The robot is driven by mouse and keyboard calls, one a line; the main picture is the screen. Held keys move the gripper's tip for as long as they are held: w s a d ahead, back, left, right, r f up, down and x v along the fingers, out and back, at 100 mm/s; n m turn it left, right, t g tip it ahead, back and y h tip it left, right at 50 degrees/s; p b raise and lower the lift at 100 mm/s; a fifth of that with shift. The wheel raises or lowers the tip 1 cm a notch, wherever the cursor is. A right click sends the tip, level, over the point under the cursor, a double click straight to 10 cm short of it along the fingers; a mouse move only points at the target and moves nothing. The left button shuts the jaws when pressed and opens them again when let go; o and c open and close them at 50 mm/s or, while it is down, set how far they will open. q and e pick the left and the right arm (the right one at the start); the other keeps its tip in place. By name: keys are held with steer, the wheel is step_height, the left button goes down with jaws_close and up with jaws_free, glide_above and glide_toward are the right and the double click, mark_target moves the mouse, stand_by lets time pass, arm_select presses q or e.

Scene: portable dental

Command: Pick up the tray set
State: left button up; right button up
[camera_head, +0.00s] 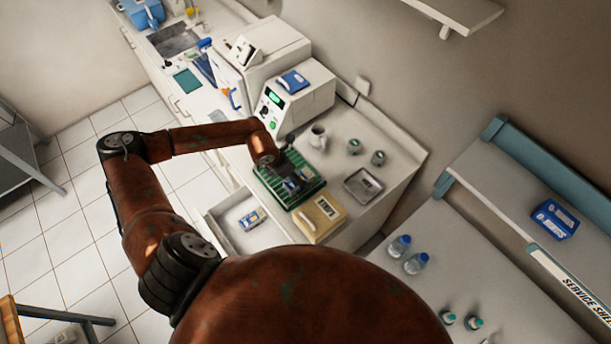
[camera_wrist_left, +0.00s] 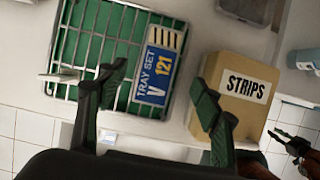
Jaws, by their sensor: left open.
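The tray set (camera_head: 262,182) is a green tray with a wire frame on the counter. In the left wrist view (camera_wrist_left: 85,45) it fills the upper left, with a blue and yellow label reading "TRAY SET V 121" (camera_wrist_left: 155,70). My left gripper (camera_head: 275,172) is over the tray in the head view, its fingers hard to make out there. In the wrist view my left gripper (camera_wrist_left: 160,98) is open and empty. One finger overlaps the tray's lower part; the other overlaps the left edge of the tan STRIPS box. A dark gripper-like part (camera_wrist_left: 295,145), probably my right gripper, shows at the lower right.
The STRIPS box (camera_head: 319,217) stands close beside the tray set. An open drawer (camera_head: 240,232) holding a blue-and-white packet (camera_head: 252,219) juts out below. A white machine (camera_head: 300,95), a mug (camera_head: 317,137) and a small metal tray (camera_head: 362,186) are nearby on the counter.

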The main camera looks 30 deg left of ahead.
arm_select(q)
steer(key=shift+a+f, duration=0.1)
steer(key=shift+f, duration=0.2)
steer(key=shift+f+p, duration=0.25)
steer(key=shift+p, duration=0.1)
steer(key=shift+s+d+f+p, duration=0.2)
steer(key=shift+f+p, duration=0.15)
steer(key=shift+f, duration=0.1)
steer(key=shift+w+d+f+p, duration=0.15)
steer(key=shift+w+f+p, duration=0.5)
steer(key=shift+w+f, duration=0.5)
arm_select(e)
steer(key=s+r, duration=0.2)
steer(key=s, duration=0.4)
arm_select(q)
steer(key=shift+w+f, duration=0.15)
steer(key=shift+f, duration=0.95)
steer(key=shift+c, duration=1.4)
steer(key=c, duration=1.2)
arm_select(e)
steer(key=w, duration=0.3)
steer(key=shift+w+r, duration=0.3)
steer(key=shift+w, duration=0.1)
arm_select(q)
steer(key=shift+r, duration=0.1)
